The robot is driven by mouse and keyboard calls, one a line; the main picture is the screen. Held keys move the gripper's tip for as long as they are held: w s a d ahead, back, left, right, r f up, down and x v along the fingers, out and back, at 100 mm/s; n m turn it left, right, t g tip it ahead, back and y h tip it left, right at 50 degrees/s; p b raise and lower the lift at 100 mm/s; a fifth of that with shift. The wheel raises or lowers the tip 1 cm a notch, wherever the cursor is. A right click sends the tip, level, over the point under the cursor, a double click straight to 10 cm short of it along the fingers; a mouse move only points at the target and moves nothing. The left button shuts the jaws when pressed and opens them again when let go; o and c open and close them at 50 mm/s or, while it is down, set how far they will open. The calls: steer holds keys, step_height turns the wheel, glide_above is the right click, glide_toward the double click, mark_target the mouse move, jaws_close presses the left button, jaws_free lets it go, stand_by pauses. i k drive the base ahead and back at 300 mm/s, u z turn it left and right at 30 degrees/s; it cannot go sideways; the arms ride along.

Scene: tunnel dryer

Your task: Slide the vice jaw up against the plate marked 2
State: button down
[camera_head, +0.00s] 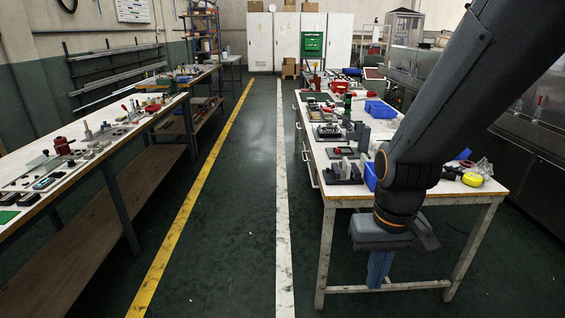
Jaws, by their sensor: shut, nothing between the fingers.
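My gripper (379,280) hangs pointing down in front of the near end of the right-hand bench (420,191), below its top. It is shut and empty. A grey vice-like fixture (343,173) sits at the near left corner of that bench, to the left of my arm. Similar dark and grey fixtures (328,132) stand farther back along the same bench. I cannot tell which one has the vice jaw. No plate marked 2 can be read at this size, and my arm hides part of the bench top.
Blue bins (380,109) and a yellow item (472,180) are on the right bench. A long left bench (120,138) holds several small tools and parts. The aisle floor (255,200) between the benches is clear. Dark machinery lines the right side; white cabinets (272,42) stand at the back.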

mark_target(335, 168)
steer(key=u, duration=0.1)
steer(key=i, duration=1.5)
steer(key=z, duration=0.65)
